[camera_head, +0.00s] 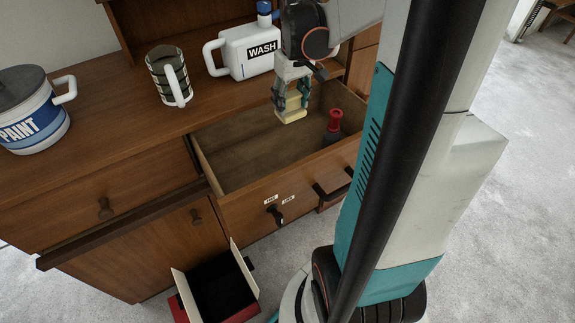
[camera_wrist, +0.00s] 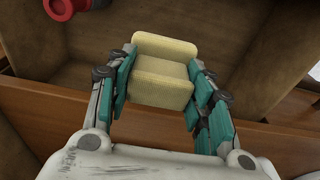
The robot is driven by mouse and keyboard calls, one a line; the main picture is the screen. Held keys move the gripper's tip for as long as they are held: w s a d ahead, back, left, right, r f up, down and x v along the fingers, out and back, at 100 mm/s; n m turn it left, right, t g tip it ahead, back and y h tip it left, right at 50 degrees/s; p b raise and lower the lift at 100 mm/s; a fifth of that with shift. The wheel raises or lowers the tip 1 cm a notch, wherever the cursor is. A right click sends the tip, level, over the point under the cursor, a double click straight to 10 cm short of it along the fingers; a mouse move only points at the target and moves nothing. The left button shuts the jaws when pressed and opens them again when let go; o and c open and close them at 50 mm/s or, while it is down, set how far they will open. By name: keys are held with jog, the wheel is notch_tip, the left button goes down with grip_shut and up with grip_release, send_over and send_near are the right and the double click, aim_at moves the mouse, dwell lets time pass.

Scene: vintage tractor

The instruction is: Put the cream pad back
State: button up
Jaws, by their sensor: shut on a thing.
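The cream pad (camera_head: 292,108) is a small pale yellow stepped block. My gripper (camera_head: 291,90) is shut on it and holds it over the open drawer (camera_head: 232,160). The pad (camera_wrist: 165,70) also shows between the teal fingers of my gripper (camera_wrist: 160,85) in the wrist view, with the drawer's inside beyond it. I cannot tell whether the pad touches the drawer floor. A red-topped dark object (camera_head: 333,124) stands in the drawer, right of the pad; its red part (camera_wrist: 65,8) shows at the top left of the wrist view.
On the wooden cabinet top stand a white WASH jug (camera_head: 240,52), a striped mug (camera_head: 168,75) and a PAINT can (camera_head: 32,115). An open red box (camera_head: 238,312) sits on the carpet below. The left part of the drawer floor is bare.

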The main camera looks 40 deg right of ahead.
notch_tip(320, 180, down, 2)
jog(key=shift+s+a+f+b, duration=0.1)
jog(key=shift+b, duration=0.5)
jog(key=shift+f, duration=0.25)
notch_tip(320, 180, down, 20)
jog(key=b, duration=0.7)
jog(key=shift+r, duration=0.25)
jog(key=shift+f, duration=0.15)
jog(key=o, duration=1.2)
jog(key=shift+o, duration=0.2)
